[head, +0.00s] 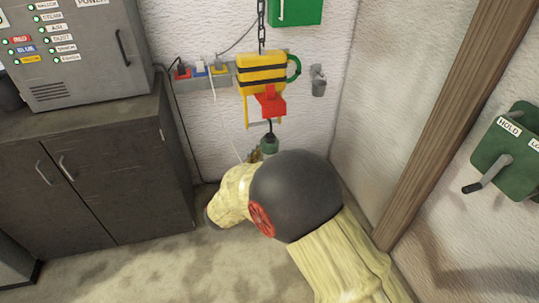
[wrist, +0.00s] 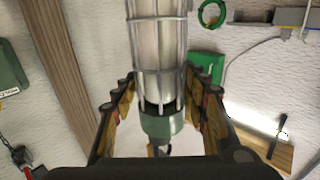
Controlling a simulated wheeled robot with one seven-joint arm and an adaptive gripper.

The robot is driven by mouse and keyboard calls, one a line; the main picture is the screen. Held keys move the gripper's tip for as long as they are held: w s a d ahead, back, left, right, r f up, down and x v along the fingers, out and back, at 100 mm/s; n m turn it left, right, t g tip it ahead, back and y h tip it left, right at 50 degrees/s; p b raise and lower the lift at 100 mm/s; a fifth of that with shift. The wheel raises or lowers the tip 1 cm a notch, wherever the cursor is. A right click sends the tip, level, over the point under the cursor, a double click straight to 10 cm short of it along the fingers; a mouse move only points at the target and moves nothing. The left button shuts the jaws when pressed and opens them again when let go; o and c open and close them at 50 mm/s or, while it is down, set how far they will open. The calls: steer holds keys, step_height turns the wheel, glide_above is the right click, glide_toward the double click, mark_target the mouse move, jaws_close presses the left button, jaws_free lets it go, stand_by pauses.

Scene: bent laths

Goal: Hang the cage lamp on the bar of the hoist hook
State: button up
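The cage lamp (wrist: 158,50) shows large in the wrist view, its wire cage around a pale tube with a green cap (wrist: 162,125) and a dark hook end. My gripper (wrist: 158,82) has a finger on each side of it and looks shut on it. In the head view, the green cap (head: 269,146) shows above my wrist, which hides the cage. The yellow hoist (head: 262,72) hangs on a chain, with a red block (head: 270,103) and a yellow bar (head: 256,125) below. The lamp's hook overlaps the bar in view; I cannot tell whether they touch.
A dark cabinet (head: 95,165) with a grey control box (head: 75,50) stands left. Wall sockets (head: 200,70) and a grey fitting (head: 318,80) flank the hoist. A wooden post (head: 455,115) and green crank box (head: 508,150) are at right. Floor (head: 150,265) is clear in front.

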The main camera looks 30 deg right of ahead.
steer(key=o, duration=0.5)
steer(key=shift+f, duration=0.1)
steer(key=shift+a, duration=0.1)
steer(key=v, duration=1.2)
